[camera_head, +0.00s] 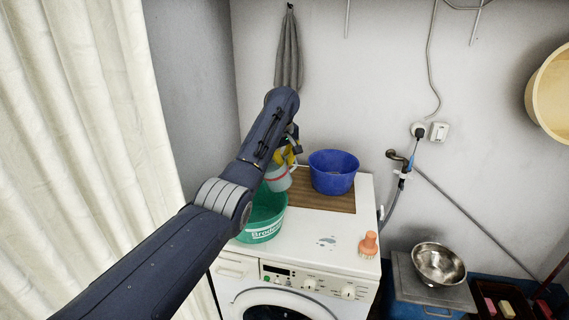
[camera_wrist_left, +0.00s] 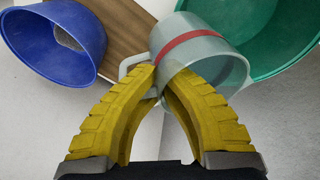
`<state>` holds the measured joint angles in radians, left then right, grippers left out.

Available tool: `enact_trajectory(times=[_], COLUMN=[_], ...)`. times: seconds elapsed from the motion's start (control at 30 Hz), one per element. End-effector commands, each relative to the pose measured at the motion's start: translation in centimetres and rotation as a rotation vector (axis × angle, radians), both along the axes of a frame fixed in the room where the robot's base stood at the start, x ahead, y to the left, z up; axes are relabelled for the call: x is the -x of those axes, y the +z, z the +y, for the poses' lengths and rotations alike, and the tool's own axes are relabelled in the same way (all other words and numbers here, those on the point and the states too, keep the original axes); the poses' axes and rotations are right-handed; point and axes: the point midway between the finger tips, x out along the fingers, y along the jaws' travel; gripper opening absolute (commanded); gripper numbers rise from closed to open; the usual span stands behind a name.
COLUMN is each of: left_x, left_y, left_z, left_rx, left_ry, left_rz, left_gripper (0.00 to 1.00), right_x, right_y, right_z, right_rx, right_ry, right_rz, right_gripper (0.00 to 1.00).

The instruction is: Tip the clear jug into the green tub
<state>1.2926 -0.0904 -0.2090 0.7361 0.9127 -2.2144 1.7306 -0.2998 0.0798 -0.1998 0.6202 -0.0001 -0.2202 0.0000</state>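The clear jug (camera_head: 278,179) has a red band and a handle. In the head view it is above the back part of the green tub (camera_head: 262,233), which stands at the washing machine's left front. My left gripper (camera_head: 291,157) has yellow fingers, partly hidden by my arm. In the left wrist view its fingers (camera_wrist_left: 168,76) close on the handle side of the jug (camera_wrist_left: 205,60). The jug lies aslant there, with the green tub (camera_wrist_left: 265,35) beyond it. I cannot see clearly what is inside the jug. My right gripper is not in view.
A blue basin (camera_head: 332,178) stands on a wooden board (camera_head: 325,202) right of the jug. An orange brush (camera_head: 369,245) is at the washing machine's (camera_head: 312,233) right front. A metal bowl (camera_head: 438,264) sits lower right. A grey cloth (camera_head: 289,55) hangs behind.

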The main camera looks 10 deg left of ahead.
Motion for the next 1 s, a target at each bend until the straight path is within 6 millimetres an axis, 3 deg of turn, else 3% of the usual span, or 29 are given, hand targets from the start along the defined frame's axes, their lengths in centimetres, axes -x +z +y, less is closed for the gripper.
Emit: enact_trajectory(times=[1.0], left_x=[0.09], left_y=[0.33], left_z=[0.17], left_rx=[0.028], left_ry=[0.002], left_rz=[-0.026], left_gripper=[0.0], right_x=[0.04], right_y=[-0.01], right_z=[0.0], right_rx=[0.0], right_ry=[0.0], right_rz=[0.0], right_gripper=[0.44])
